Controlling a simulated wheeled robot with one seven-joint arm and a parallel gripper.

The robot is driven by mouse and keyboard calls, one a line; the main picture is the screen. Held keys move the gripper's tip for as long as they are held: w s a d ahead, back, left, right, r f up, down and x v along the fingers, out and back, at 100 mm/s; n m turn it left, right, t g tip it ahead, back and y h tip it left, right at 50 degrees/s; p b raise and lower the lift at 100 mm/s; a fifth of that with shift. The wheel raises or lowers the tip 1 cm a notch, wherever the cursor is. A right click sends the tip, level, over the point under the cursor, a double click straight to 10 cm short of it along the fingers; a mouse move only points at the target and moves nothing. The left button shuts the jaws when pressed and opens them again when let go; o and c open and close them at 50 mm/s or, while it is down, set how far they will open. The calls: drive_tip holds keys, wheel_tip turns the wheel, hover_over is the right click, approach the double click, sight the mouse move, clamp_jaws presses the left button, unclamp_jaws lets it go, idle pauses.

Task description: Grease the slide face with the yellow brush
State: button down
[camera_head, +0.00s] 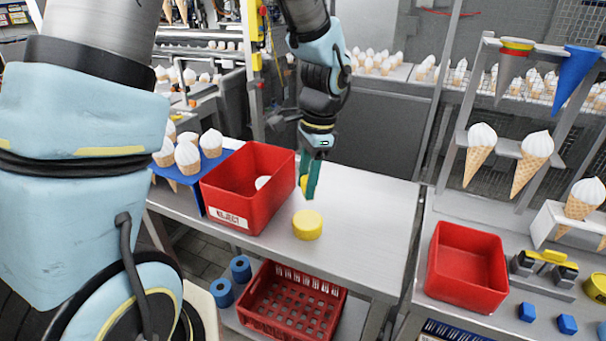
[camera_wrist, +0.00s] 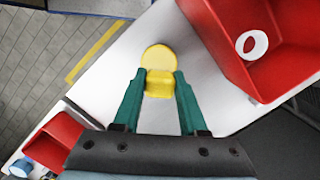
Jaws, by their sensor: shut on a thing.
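My gripper (camera_head: 312,181) has green fingers and points down over the near steel table. It is shut on a small yellow block (camera_wrist: 159,84), which also shows beside the fingers in the head view (camera_head: 304,184). I cannot tell whether this block is the brush; no bristles show. A round yellow piece (camera_head: 307,225) is on the table just in front of the gripper, and appears right beyond the held block in the wrist view (camera_wrist: 158,57). I cannot tell whether they touch. A black device with a yellow bar (camera_head: 546,257) stands on the right table; its slide face is not clearly seen.
A red bin (camera_head: 240,215) with a white ring (camera_wrist: 252,44) inside stands left of the gripper. Another red bin (camera_head: 467,290), a yellow cup (camera_head: 596,287) and blue blocks (camera_head: 567,324) are on the right table. A gap separates the tables. Bare tabletop (camera_head: 365,215) lies right of the gripper.

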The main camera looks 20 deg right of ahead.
drive_tip(key=shift+f+b, duration=2.4)
drive_tip(key=shift+f, duration=0.5)
drive_tip(key=shift+a+f, duration=0.1)
drive_tip(key=shift+f, duration=0.45)
drive_tip(key=shift+r, duration=0.15)
drive_tip(key=shift+r+p, duration=3)
drive_tip(key=shift+r, duration=0.4)
